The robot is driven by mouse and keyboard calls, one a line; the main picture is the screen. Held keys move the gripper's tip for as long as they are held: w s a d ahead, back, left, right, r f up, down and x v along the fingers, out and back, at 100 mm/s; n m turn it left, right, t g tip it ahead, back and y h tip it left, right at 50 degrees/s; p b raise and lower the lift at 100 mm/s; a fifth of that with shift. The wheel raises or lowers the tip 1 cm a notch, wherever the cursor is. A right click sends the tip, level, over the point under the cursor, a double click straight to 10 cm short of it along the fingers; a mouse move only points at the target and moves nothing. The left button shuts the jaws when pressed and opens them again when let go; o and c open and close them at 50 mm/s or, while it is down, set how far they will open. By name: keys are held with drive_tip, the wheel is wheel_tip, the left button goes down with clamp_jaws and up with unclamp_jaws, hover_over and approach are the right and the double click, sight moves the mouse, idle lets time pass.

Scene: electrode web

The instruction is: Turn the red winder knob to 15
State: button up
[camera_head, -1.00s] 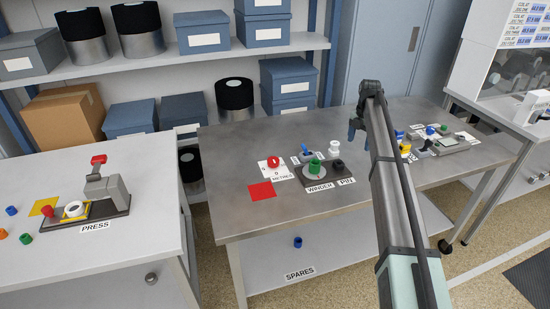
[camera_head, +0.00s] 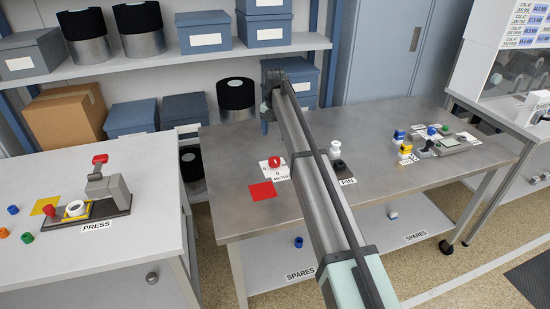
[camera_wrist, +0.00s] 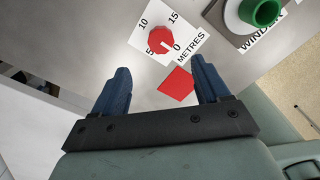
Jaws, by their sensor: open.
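The red knob (camera_head: 275,162) sits on a white dial card (camera_head: 284,174) on the metal bench. The wrist view shows the red knob (camera_wrist: 158,40) ringed by 0, 5, 10 and 15, with METRES beside it. A pale mark on the knob appears to point toward 0. My gripper (camera_wrist: 160,68) is open and empty, its two blue fingers apart, with the knob beyond the fingertips. In the head view my gripper (camera_head: 265,126) hangs above the bench, on the far side of the knob; its fingers are partly hidden.
A red square (camera_head: 262,191) lies by the dial card. The WINDER with its green top (camera_wrist: 264,11) is hidden behind my arm in the head view. A white knob (camera_head: 335,147) and a black knob (camera_head: 340,166) stand right of my arm. The bench's left end is mostly clear.

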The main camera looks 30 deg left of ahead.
sight(275, 159)
wheel_tip(275, 159, down, 12)
idle(0.5)
drive_tip(key=c, duration=1)
